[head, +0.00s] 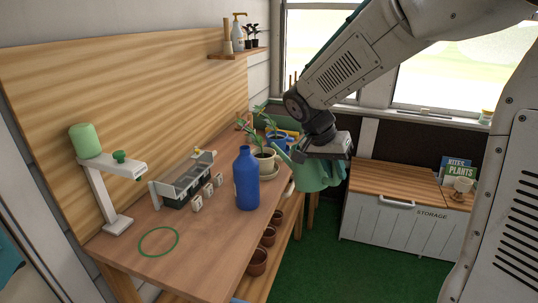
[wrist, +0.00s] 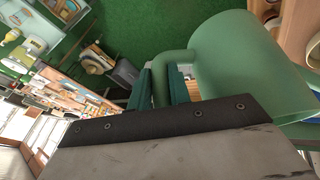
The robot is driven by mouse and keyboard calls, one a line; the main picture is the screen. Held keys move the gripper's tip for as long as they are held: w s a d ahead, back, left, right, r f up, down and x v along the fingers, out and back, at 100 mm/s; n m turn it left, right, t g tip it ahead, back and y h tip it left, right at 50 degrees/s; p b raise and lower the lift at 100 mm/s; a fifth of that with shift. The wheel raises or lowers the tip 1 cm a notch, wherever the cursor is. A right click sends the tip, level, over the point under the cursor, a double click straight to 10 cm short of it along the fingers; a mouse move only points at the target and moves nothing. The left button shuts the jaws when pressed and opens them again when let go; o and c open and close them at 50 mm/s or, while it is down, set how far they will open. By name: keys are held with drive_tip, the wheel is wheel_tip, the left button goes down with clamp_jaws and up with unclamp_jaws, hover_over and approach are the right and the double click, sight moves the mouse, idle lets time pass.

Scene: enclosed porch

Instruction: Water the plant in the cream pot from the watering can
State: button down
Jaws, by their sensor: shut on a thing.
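The green watering can (head: 312,174) hangs beside the bench's right edge, held up by my gripper (head: 326,150). In the wrist view my gripper (wrist: 164,85) is shut on the handle of the watering can (wrist: 235,62). The can's spout side points left, towards the cream pot (head: 263,163). The pot stands on a saucer on the bench and holds a leafy green plant (head: 263,135). The can is just right of the pot; I cannot tell the exact gap or see any water. The can's far side is partly hidden by my gripper.
A tall blue bottle (head: 246,180) stands in front of the cream pot. A blue container (head: 281,139) is behind it. A seed tray (head: 187,178) and a green ring (head: 158,241) are on the bench. A storage box (head: 400,220) stands right. Green floor between is open.

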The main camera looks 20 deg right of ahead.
drive_tip(key=shift+f, duration=0.45)
drive_tip(key=shift+r, duration=0.1)
drive_tip(key=shift+r+g, duration=0.3)
drive_tip(key=shift+r, duration=0.35)
drive_tip(key=shift+w+a+r, duration=0.1)
drive_tip(key=shift+r, duration=0.05)
drive_tip(key=shift+w+r+g+h, duration=0.1)
drive_tip(key=shift+r+g+h, duration=0.2)
drive_tip(key=shift+r, duration=0.25)
drive_tip(key=shift+r, duration=0.15)
drive_tip(key=shift+w+a+r, duration=0.1)
drive_tip(key=shift+w+r, duration=0.05)
drive_tip(key=shift+r, duration=0.4)
idle(0.4)
